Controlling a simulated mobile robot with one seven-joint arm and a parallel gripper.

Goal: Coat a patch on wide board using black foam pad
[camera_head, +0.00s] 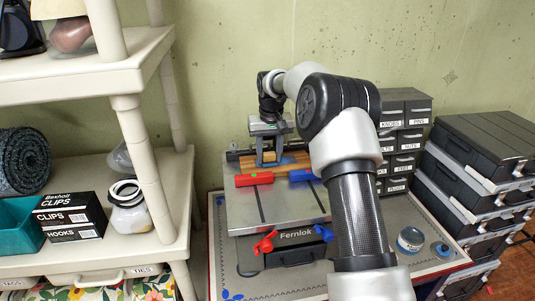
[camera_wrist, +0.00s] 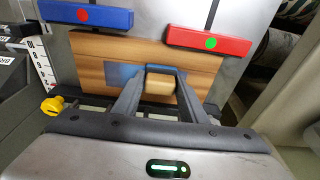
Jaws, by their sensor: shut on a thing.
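The wide board (camera_wrist: 90,72) is a brown wood-grained plank lying flat on a grey metal plate; it also shows in the head view (camera_head: 294,168). A blue-grey patch (camera_wrist: 120,74) shows on the board, left of my fingertips in the wrist view. My gripper (camera_wrist: 161,92) is over the board, shut on a pad with a tan, block-like part between the fingers. The dark blue-grey edge of the black foam pad (camera_wrist: 166,70) shows just past the fingertips. Its underside is hidden, so contact with the board is unclear. The head view shows my gripper (camera_head: 268,160) pointing down.
A red bar (camera_head: 254,180) and a blue bar (camera_head: 303,175) lie along the board's edge. Drawers (camera_head: 404,145) stand behind, shelves (camera_head: 85,165) at left.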

